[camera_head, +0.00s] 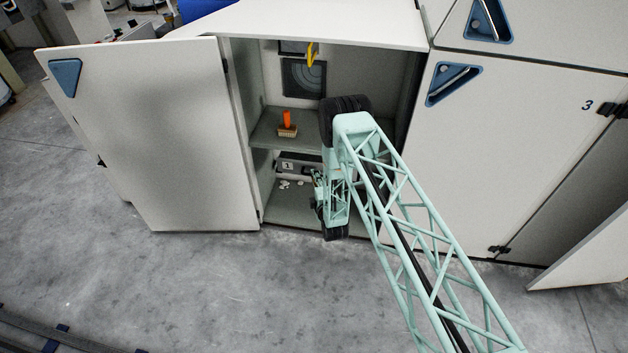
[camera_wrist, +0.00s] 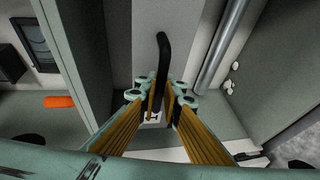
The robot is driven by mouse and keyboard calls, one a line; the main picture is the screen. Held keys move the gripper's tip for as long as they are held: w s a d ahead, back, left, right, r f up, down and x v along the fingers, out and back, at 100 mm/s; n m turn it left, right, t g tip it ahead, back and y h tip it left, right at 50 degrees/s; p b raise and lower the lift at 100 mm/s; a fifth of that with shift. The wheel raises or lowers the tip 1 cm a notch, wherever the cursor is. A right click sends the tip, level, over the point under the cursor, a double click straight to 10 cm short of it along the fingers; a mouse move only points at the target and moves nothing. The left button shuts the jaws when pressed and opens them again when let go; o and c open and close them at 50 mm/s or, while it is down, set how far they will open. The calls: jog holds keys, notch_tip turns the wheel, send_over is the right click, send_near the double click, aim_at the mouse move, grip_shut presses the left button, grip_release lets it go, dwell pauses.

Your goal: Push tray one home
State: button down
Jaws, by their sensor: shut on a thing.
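Tray one (camera_head: 300,166), a grey tray with a white label marked 1, sits in the lower compartment of the open cabinet, under the shelf. My arm hides its right part. My gripper (camera_head: 319,186) is low in the cabinet opening, at the tray's front right. In the wrist view, my gripper (camera_wrist: 161,102) has its ribbed yellow-brown fingers closed on a dark curved bar (camera_wrist: 162,60), which looks like the tray's handle. A small white label shows behind the fingertips. How far the tray stands out is hard to tell.
The cabinet's left door (camera_head: 150,140) stands wide open. An orange-handled brush (camera_head: 287,125) stands on the shelf (camera_head: 268,135) above. Several small white bits (camera_head: 285,184) lie on the compartment floor. Cabinet door 3 (camera_head: 520,140) is on the right. The floor in front is clear.

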jog(key=shift+w+r, duration=0.1)
jog(key=shift+w, duration=0.25)
jog(key=c, duration=2.8)
grip_release()
jog(key=shift+d, duration=0.1)
jog(key=shift+s, duration=0.1)
jog(key=shift+s+d, duration=0.1)
jog(key=shift+s, duration=0.35)
jog(key=shift+v, duration=5.45)
jog(key=shift+r, duration=0.1)
